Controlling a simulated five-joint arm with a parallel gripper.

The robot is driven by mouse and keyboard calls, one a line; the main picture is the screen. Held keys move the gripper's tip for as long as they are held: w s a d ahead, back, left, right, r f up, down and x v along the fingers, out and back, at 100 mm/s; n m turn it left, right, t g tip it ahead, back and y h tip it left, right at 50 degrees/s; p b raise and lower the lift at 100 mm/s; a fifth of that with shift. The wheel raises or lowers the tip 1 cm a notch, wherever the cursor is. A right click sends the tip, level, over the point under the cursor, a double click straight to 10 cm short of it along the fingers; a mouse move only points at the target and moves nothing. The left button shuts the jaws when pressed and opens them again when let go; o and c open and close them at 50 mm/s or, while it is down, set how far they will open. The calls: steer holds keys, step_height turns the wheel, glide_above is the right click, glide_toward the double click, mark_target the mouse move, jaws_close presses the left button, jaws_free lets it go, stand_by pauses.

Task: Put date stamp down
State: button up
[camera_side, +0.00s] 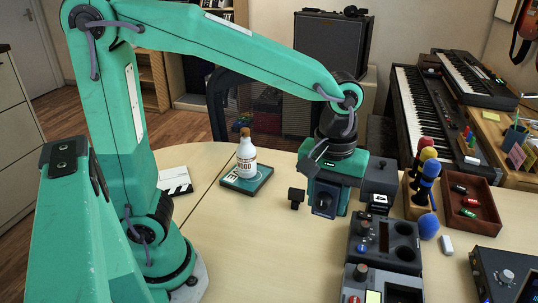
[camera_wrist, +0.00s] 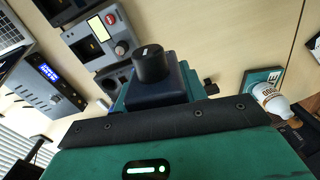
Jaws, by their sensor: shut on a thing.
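My gripper (camera_side: 328,206) is shut on a dark blue block with a black knob, which I take to be the date stamp (camera_side: 323,201). In the wrist view the stamp (camera_wrist: 152,72) sits between my green jaws (camera_wrist: 157,95), its black knob facing the camera. My gripper points down over the middle of the wooden table (camera_side: 262,245). The stamp's underside is hard to see, so I cannot tell whether it touches the table.
A small black item (camera_side: 296,197) stands just left of my gripper. A white bottle (camera_side: 246,158) stands on a dark pad (camera_side: 262,184) at left. The front middle is clear.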

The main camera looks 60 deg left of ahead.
steer(key=w+a+r+n, duration=0.2)
steer(key=w+a+n, duration=0.55)
steer(key=a, duration=0.65)
steer(key=n, duration=1.2)
glide_above(214, 157)
step_height(214, 157, down, 12)
steer(key=shift+d+f, duration=0.15)
steer(key=shift+f, duration=0.1)
steer(key=shift+f, duration=0.15)
steer(key=shift+f, duration=4.85)
